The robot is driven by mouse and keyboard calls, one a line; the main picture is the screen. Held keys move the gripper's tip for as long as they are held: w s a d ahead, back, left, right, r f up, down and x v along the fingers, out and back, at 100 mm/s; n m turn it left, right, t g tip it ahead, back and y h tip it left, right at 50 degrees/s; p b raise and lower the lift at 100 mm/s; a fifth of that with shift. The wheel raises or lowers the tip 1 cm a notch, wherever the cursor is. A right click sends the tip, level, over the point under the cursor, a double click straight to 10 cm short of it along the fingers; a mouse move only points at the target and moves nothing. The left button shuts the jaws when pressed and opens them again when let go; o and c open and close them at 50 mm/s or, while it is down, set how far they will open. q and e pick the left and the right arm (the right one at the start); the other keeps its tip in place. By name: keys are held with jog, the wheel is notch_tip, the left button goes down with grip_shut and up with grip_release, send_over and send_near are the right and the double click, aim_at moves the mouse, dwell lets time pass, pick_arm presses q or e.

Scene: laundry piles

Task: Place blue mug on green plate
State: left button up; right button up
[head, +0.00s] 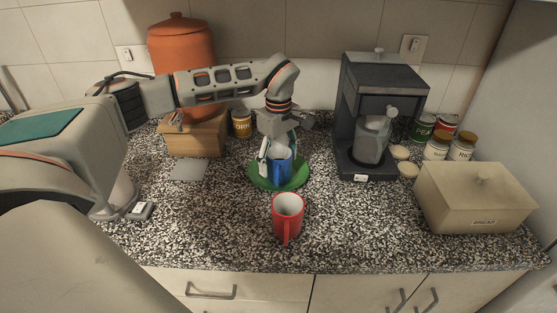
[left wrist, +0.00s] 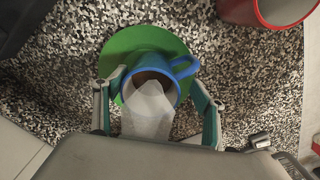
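The blue mug (head: 280,168) is upright over the green plate (head: 299,181) in the middle of the counter and appears to rest on it. In the left wrist view the mug (left wrist: 176,88) has its handle toward the upper right, with the plate (left wrist: 140,38) around and beneath it. My left gripper (head: 279,149) points down at the mug. In the left wrist view its fingers (left wrist: 157,85) are spread on either side of the mug, with gaps visible. A pale translucent shape covers part of the mug there. My right gripper is not in view.
A red mug (head: 288,218) stands in front of the plate. Counter space right of the red mug is clear.

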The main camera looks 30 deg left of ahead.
pick_arm(q)
notch_tip(320, 180, up, 12)
jog(key=shift+r, duration=0.2)
jog(key=shift+f, duration=0.1)
dwell(0.7)
